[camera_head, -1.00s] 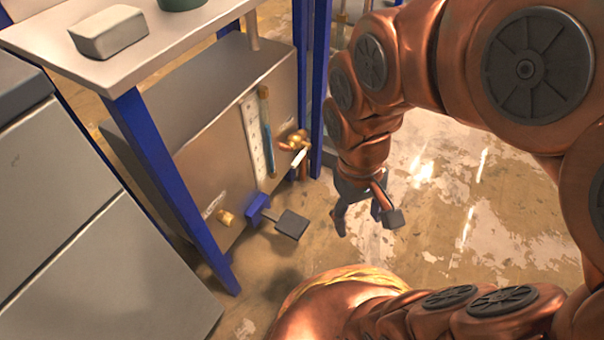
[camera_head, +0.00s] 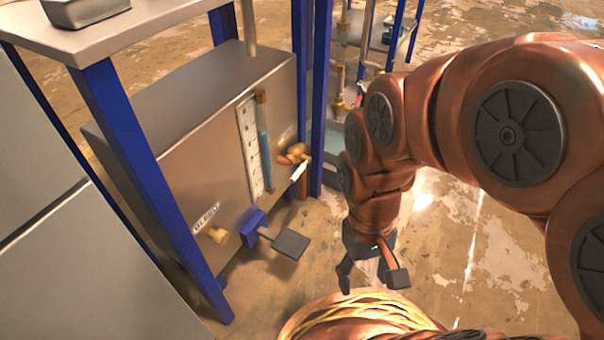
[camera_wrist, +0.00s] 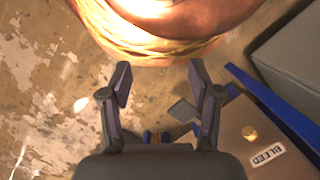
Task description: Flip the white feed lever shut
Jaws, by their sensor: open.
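The white feed lever (camera_head: 299,171) is a small white handle on a brass valve (camera_head: 294,154) at the right end of the metal tank's front face. It slants down and to the left from the valve. My gripper (camera_head: 371,283) hangs to the right of and below the lever, apart from it, with its fingers spread and nothing between them. In the wrist view my gripper (camera_wrist: 160,88) is open and points toward the floor. I cannot make out the white lever in the wrist view.
The tank (camera_head: 200,130) also carries a sight gauge (camera_head: 254,145), a blue valve with a dark paddle (camera_head: 290,243) and a brass knob (camera_head: 217,235) under a BLEED label (camera_wrist: 267,153). Blue frame posts (camera_head: 318,100) stand close right of the lever. Open floor (camera_head: 480,250) lies right.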

